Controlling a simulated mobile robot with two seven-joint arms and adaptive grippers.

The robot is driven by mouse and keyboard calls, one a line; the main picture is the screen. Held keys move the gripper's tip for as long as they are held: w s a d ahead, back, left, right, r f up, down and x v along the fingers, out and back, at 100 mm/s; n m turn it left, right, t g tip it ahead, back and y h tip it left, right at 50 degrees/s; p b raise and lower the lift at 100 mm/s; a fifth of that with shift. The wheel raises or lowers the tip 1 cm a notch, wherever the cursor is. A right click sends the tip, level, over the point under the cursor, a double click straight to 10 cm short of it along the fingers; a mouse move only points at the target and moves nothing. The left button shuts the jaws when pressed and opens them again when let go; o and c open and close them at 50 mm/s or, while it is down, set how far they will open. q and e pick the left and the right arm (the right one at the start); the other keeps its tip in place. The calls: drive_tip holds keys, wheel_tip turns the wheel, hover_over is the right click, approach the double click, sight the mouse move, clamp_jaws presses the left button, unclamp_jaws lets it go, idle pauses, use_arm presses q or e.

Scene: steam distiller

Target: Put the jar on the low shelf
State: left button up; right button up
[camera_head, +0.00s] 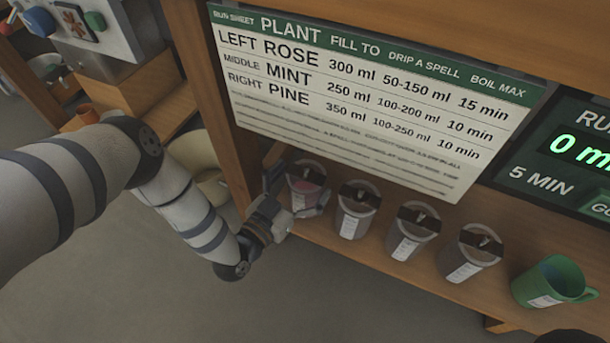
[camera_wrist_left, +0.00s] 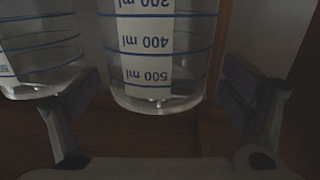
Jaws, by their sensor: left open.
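Several clear jars with dark lids and white labels stand in a row on the low wooden shelf (camera_head: 345,245). In the left wrist view, a clear jar (camera_wrist_left: 190,45) with blue lines and an upside-down ml scale stands between the two open fingers, with a gap on each side. A second jar (camera_wrist_left: 35,50) is partly behind the finger at left.
More jars (camera_head: 355,210) (camera_head: 410,232) (camera_head: 472,252) and a green mug (camera_head: 553,282) stand to the right on the shelf. A run sheet board (camera_head: 370,100) and a dark display (camera_head: 570,150) are above. A wooden post (camera_head: 205,90) rises at left. The floor in front is clear.

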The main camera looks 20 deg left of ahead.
use_arm(q)
drive_tip(key=p+v, duration=0.2)
drive_tip(key=v, duration=0.8)
drive_tip(key=shift+s+p, duration=0.35)
